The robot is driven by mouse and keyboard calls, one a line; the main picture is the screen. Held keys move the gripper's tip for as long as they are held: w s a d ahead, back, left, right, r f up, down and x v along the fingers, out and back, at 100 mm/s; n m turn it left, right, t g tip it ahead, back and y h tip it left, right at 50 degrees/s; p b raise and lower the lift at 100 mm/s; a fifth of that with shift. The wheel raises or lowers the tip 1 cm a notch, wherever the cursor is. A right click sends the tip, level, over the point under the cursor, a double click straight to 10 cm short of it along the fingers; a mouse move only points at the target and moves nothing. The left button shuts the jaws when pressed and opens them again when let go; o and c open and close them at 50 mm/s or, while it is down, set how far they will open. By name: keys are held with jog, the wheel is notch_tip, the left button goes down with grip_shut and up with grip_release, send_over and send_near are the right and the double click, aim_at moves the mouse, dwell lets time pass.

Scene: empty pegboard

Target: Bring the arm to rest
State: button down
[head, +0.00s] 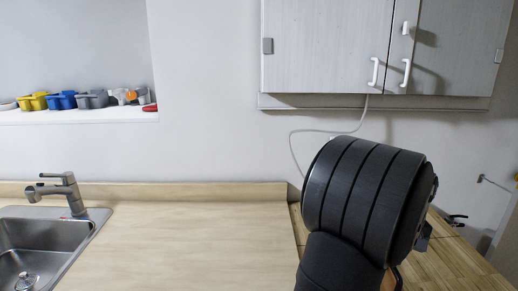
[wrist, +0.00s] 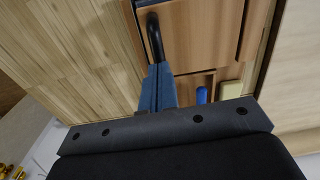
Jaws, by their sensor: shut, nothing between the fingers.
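My arm (head: 365,200) rises at the right of the head view, its thick black ribbed part in front of the wall and the wooden worktop. My gripper (wrist: 158,70) shows in the wrist view as two blue-grey fingers pressed together, with nothing between them. Its fingertips overlap a wooden front with a black handle (wrist: 154,38); I cannot tell whether they touch it. In the head view the fingers are hidden behind the arm.
A pale counter (head: 190,235) with a sink (head: 45,245) and faucet (head: 62,192) lies left. A white wall cabinet (head: 325,45) hangs above. Several coloured containers (head: 60,101) stand in a niche. A blue item (wrist: 202,95) shows beyond the gripper. The counter's middle is clear.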

jog(key=shift+f, duration=0.6)
notch_tip(320, 180, up, 7)
notch_tip(320, 180, down, 7)
jog(key=shift+r, duration=0.2)
notch_tip(320, 180, up, 10)
jog(key=a+f+h, duration=0.1)
jog(key=a+h, duration=0.1)
jog(key=a, duration=0.1)
jog(key=shift+m, duration=0.4)
jog(key=f, duration=0.1)
jog(key=d+f, duration=0.1)
jog(key=f, duration=0.1)
jog(key=d+f, duration=0.1)
jog(key=shift+f, duration=0.3)
